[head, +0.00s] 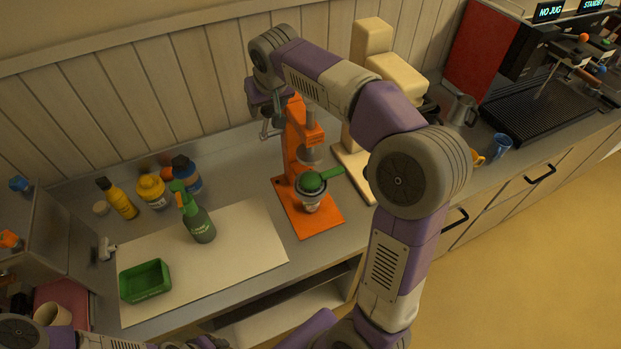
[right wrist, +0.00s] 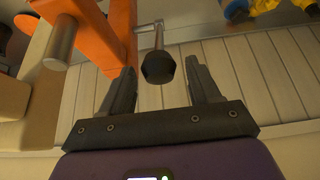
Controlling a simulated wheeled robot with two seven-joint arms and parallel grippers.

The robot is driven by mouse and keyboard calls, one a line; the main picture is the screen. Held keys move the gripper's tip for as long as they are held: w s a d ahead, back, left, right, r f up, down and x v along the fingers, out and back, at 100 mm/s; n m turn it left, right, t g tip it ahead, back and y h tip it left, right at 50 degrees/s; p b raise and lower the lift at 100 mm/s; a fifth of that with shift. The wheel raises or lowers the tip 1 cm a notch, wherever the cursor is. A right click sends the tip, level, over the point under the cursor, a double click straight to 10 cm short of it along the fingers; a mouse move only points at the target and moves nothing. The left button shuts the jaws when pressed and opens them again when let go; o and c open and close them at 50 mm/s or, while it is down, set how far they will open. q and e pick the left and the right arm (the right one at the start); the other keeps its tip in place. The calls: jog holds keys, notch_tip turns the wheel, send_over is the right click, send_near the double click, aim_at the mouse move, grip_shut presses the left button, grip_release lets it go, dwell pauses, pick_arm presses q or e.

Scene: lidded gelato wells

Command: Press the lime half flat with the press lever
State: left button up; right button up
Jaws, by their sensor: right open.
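The orange press (head: 297,140) stands on its orange base plate (head: 318,222) on the counter. The lime half, a green dome (head: 311,182), sits on the press cup under the metal pressing head (head: 309,154); a flat green piece sticks out to its right. The press lever has a metal rod and a black knob, and the knob (right wrist: 158,68) shows in the right wrist view. My right gripper (head: 267,128) is open beside the press's upper left; its fingertips (right wrist: 160,76) lie on either side of the knob, and I see no grip. My left gripper is not visible.
A green spray bottle (head: 197,219) and a green tray (head: 146,281) stand on the pale board (head: 240,240) left of the press. Yellow and blue bottles stand behind. A cream machine (head: 372,45) is close behind the press on the right. My right arm hides part of the counter.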

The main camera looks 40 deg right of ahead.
jog(key=p+v, duration=0.2)
jog(key=v, duration=0.4)
jog(key=shift+f+p, duration=0.1)
jog(key=shift+p, duration=0.25)
jog(key=d+v, duration=0.1)
jog(key=v, duration=0.6)
jog(key=shift+a+r, duration=0.3)
jog(key=shift+a, duration=0.2)
